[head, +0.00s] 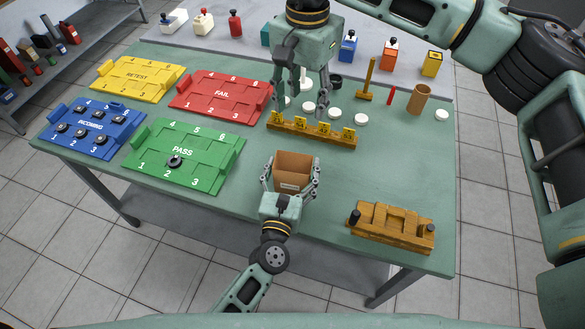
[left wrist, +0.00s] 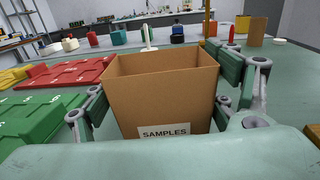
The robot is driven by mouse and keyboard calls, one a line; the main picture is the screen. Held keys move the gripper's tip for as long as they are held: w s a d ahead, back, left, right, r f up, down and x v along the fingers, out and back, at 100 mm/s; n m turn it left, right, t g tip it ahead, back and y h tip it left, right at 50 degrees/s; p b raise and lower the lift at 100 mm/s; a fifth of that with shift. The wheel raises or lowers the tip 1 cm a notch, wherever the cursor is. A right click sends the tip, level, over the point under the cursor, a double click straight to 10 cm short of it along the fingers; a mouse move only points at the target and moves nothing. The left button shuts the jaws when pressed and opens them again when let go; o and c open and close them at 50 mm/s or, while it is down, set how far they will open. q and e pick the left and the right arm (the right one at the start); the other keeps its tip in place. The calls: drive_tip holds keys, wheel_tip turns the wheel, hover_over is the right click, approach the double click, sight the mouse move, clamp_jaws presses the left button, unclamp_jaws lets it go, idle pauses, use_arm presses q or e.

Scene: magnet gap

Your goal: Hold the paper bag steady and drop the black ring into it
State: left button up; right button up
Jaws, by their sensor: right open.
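The brown paper bag (head: 293,170) stands open-topped near the table's front edge; its SAMPLES label faces me in the left wrist view (left wrist: 160,95). My left gripper (head: 292,182) has one finger against each side of the bag. My right gripper (head: 302,98) is open, pointing down behind the yellow-tagged wooden rack, with nothing seen between its fingers. A small black round thing (head: 336,82), possibly the black ring, lies just right of and behind it. Another black ring-like piece (head: 174,162) sits on the green PASS tray. I cannot tell which is the task's ring.
The wooden rack (head: 310,133) lies between the bag and my right gripper. A wooden fixture (head: 391,228) is front right. The blue INCOMING tray (head: 92,128) holds several black pieces.

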use_arm(q)
drive_tip(key=shift+o, duration=1.1)
drive_tip(key=shift+s, duration=0.1)
drive_tip(key=v, duration=1.2)
